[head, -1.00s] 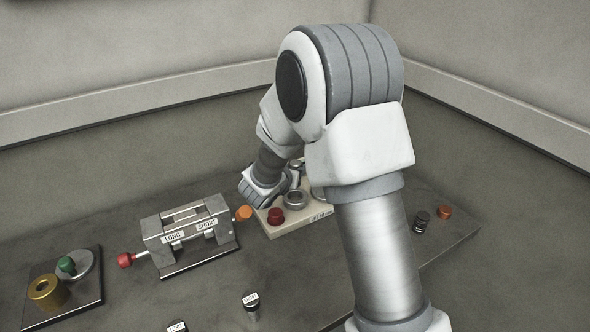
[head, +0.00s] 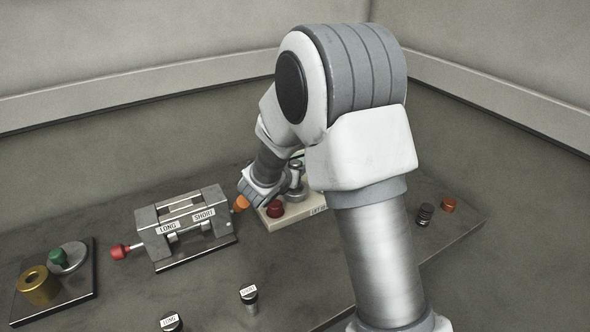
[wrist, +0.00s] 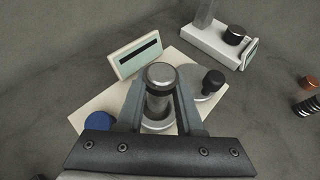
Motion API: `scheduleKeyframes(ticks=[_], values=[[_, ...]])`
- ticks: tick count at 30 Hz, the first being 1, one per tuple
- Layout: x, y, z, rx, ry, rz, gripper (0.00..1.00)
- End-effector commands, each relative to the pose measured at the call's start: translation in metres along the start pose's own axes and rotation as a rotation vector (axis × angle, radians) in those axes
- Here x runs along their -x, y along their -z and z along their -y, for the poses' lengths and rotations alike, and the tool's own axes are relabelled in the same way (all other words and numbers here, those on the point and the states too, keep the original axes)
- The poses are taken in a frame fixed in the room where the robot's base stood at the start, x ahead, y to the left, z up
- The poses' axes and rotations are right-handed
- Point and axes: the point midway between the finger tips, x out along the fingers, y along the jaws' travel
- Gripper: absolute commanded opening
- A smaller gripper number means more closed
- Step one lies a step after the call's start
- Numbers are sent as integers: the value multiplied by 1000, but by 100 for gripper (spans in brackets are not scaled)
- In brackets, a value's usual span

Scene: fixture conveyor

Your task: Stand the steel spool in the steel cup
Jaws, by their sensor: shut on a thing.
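The steel spool (wrist: 160,77) is upright between my gripper's fingers (wrist: 160,98) in the wrist view, its round top facing the camera. My gripper is shut on it. The steel cup (wrist: 158,126) shows as a ring just below the spool's lower end. I cannot tell whether that end is inside the cup or above it. In the head view my gripper (head: 270,188) is over the pale board (head: 292,219), and the spool (head: 296,168) shows just to its right. My gripper partly hides the cup there.

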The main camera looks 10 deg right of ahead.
Motion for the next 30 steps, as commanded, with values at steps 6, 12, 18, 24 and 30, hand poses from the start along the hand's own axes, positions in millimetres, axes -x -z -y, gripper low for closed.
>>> scheduleKeyframes(ticks=[6,12,18,24,30], values=[[0,0,0,0,0,1,0],[0,1,0,0,1,1,0],[-2,4,0,0,0,1,0],[-4,9,0,0,0,1,0],[-7,14,0,-1,0,1,0]])
